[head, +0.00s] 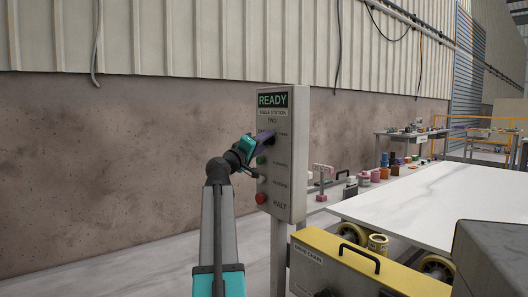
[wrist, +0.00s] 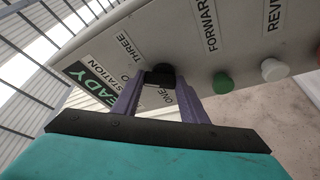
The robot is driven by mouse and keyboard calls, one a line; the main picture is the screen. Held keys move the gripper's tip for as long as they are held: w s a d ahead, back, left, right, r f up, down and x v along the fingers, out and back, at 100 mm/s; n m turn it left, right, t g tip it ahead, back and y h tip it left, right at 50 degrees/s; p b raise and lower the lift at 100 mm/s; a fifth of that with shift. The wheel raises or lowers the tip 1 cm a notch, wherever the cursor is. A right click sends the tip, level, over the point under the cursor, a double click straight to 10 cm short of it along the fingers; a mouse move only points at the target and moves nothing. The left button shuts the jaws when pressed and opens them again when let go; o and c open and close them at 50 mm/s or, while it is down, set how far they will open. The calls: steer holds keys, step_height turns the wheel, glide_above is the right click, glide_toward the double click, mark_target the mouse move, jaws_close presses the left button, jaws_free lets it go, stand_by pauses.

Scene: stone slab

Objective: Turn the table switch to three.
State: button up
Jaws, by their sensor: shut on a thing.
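The table switch is a black rotary knob (wrist: 161,72) on the face of a grey control box (head: 299,160). In the wrist view the labels THREE, ONE and a partly covered one ending in O stand around it. My gripper (wrist: 158,84) has its two purple fingers on either side of the knob, shut on it. In the head view my gripper (head: 266,138) reaches the upper part of the box from the left and mostly covers the knob. Which label the knob points at cannot be told.
Below the knob are a green button (wrist: 223,83), a white button (wrist: 274,69) and a red HALT button (head: 261,198). A READY sign (head: 272,100) tops the box. A white slab (head: 440,205) lies to the right, behind a yellow-topped housing (head: 360,262).

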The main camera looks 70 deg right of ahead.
steer(key=shift+w+d+f+m+g+b, duration=0.15)
steer(key=shift+m+g+b, duration=0.35)
steer(key=shift+m+b, duration=1.2)
steer(key=shift+w+a+f+m+g+b, duration=0.15)
steer(key=shift+m+g+b, duration=0.45)
steer(key=shift+b, duration=1.95)
steer(key=shift+s+d+m+h+b, duration=0.1)
steer(key=shift+m+h+b, duration=0.2)
steer(key=shift+b, duration=0.05)
steer(key=shift+m+g+b, duration=0.3)
steer(key=shift+m+b, duration=0.4)
steer(key=shift+b, duration=0.15)
steer(key=o, duration=1)
steer(key=shift+o, duration=0.2)
steer(key=shift+p+v, duration=0.5)
steer(key=shift+v, duration=0.75)
steer(key=p+v, duration=0.3)
steer(key=v, duration=0.8)
